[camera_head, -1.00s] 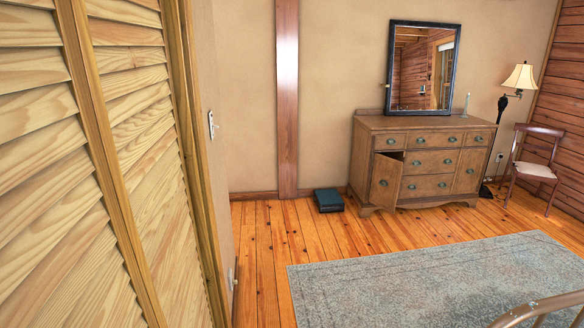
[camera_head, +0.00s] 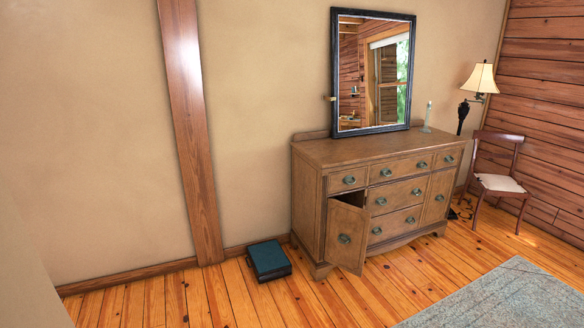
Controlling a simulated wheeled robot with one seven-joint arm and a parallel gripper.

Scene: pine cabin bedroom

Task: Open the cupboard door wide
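The cupboard door (camera_head: 345,237) is the left door of a wooden dresser (camera_head: 306,212) against the far wall. It has a round dark-green pull and stands partly open, swung out toward me. A dark gap shows above it, and the inside is mostly hidden behind the door. My gripper is not in view.
A dark teal box (camera_head: 269,259) lies on the floor just left of the dresser. A rug (camera_head: 510,297) covers the floor at lower right. A chair (camera_head: 498,181) and a lamp (camera_head: 478,80) stand right of the dresser. Bare floorboards lie before the door.

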